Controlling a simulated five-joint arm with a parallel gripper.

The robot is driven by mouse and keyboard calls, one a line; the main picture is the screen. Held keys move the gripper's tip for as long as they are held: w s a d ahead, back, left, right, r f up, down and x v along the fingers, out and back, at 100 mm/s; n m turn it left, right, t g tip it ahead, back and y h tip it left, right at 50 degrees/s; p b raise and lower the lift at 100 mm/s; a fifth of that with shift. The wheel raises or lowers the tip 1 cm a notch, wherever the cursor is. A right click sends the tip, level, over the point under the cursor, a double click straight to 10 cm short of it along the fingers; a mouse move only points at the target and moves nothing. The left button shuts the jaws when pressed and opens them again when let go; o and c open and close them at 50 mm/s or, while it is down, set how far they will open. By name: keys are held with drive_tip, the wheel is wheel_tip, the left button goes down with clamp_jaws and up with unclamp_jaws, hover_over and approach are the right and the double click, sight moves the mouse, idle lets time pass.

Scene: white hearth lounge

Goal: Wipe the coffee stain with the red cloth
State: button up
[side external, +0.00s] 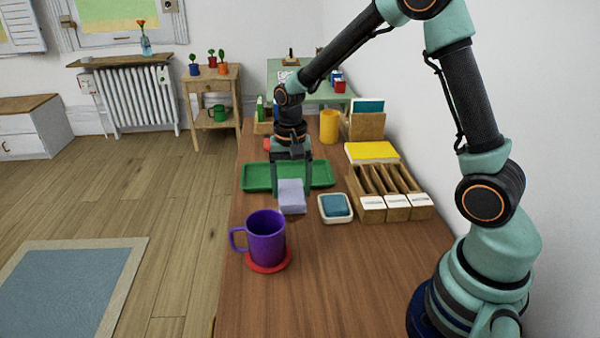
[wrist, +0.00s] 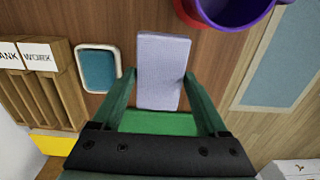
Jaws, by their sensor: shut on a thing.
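My gripper (side external: 292,182) points down over the wooden table and is shut on a pale lavender block (side external: 292,197), perhaps a sponge or folded cloth. In the wrist view the lavender block (wrist: 163,58) sits between the fingertips. It is at or near the table top; I cannot tell whether it touches. No red cloth is clear. A small red thing (side external: 262,146) shows partly behind my arm, too hidden to name. A flat red coaster (side external: 268,266) lies under a purple mug (side external: 266,237). I see no coffee stain; the block and gripper may hide part of the table.
A green tray (side external: 257,177) lies just behind my gripper. A small white dish with a blue pad (side external: 335,207) and a wooden divided box (side external: 390,205) stand to the right. A yellow cup (side external: 328,126) is farther back. The table front is clear right of the mug.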

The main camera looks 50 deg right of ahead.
drive_tip(key=shift+f, duration=2.9)
drive_tip(key=shift+w+d+f, duration=0.15)
drive_tip(key=shift+f, duration=0.75)
drive_tip(key=shift+w+d, duration=0.25)
drive_tip(key=shift+c, duration=0.7)
drive_tip(key=shift+w+d, duration=2.4)
drive_tip(key=shift+s+a, duration=2.85)
drive_tip(key=shift+s, duration=0.05)
drive_tip(key=shift+w+r, duration=0.1)
drive_tip(key=shift+r, duration=4)
